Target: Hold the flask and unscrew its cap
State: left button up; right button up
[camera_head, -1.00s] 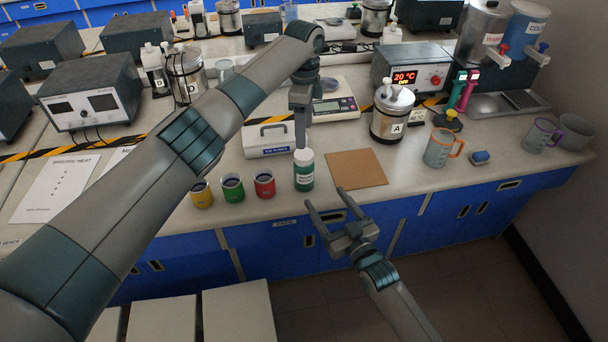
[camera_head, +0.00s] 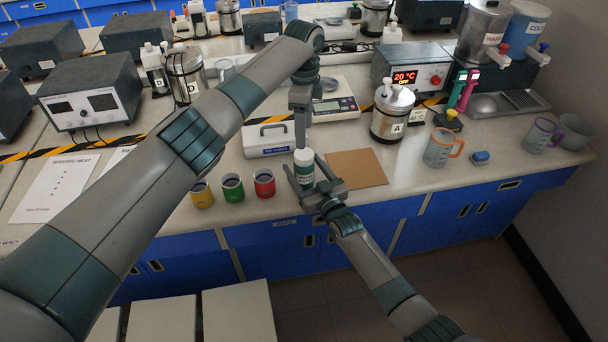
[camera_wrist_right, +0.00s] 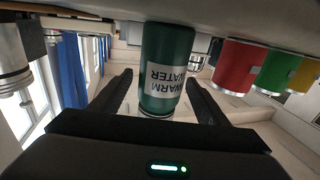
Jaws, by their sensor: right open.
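The green flask (camera_head: 306,176) with a white cap (camera_head: 304,157) stands upright near the front edge of the counter. In the right wrist view the flask (camera_wrist_right: 166,65) appears upside down, with a "WARM WATER" label. My right gripper (camera_head: 315,185) is open at the flask's front, with a finger on each side of the body; in the wrist view a gap shows beside it. My left gripper (camera_head: 302,142) points down from above, with its tips at the cap. Whether its jaws are closed on the cap is unclear.
Yellow (camera_head: 202,194), green (camera_head: 233,188) and red (camera_head: 264,183) cups stand in a row left of the flask. A brown mat (camera_head: 360,168) lies to its right. A white box (camera_head: 268,141) and a scale (camera_head: 334,108) sit behind. An orange-handled jug (camera_head: 440,148) stands farther right.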

aim_at(304, 154)
jog(key=shift+w+a, duration=0.15)
jog(key=shift+w, duration=0.1)
grip_shut()
pick_arm(q)
jog(key=m, duration=1)
jog(key=shift+m, duration=0.3)
jog(key=m, duration=0.3)
jog(key=shift+f, duration=0.15)
jog(key=shift+f, duration=3.85)
